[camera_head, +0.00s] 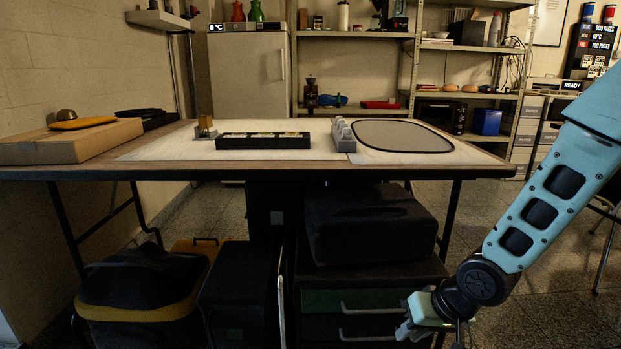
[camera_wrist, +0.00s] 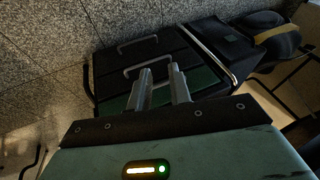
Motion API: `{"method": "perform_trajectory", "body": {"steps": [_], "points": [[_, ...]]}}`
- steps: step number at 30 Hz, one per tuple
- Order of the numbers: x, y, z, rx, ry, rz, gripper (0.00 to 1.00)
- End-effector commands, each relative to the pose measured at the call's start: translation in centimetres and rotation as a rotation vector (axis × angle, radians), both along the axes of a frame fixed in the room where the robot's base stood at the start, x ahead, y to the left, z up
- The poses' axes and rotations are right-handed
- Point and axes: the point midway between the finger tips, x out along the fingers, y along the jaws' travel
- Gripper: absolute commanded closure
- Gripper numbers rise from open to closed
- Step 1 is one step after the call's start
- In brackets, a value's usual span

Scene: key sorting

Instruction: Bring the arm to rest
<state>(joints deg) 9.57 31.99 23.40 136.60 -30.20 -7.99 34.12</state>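My arm hangs down at the right side of the head view, in front of the table. My gripper (camera_head: 404,328) is low, below the tabletop, near the front of a dark drawer cabinet (camera_head: 328,327). In the wrist view my gripper (camera_wrist: 161,68) shows two grey fingers with a gap between them and nothing held. The cabinet with its pale handles (camera_wrist: 140,70) lies beyond the fingers.
The table (camera_head: 230,172) carries a black tray (camera_head: 263,141), a grey holder (camera_head: 343,137), a dark oval mat (camera_head: 402,136) and a cardboard box (camera_head: 70,143). Black cases and bags sit under it. Bare floor (camera_head: 540,300) shows at the right.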

Motion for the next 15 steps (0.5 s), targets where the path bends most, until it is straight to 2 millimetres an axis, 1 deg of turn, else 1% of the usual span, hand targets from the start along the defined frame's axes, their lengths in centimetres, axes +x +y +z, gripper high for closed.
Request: {"method": "perform_trajectory", "body": {"steps": [1, 5, 6, 9, 15], "points": [[-1.4, 1.1, 2.0, -0.068, -0.003, 0.060, 0.80], [-6.0, 2.7, 5.9, -0.211, 0.031, 0.195, 0.80], [-7.6, 3.1, 7.0, -0.244, 0.042, 0.233, 0.80], [-11.3, 4.0, 9.2, -0.302, 0.075, 0.321, 0.80], [-17.7, 4.9, 12.5, -0.355, 0.133, 0.468, 0.80]]}}
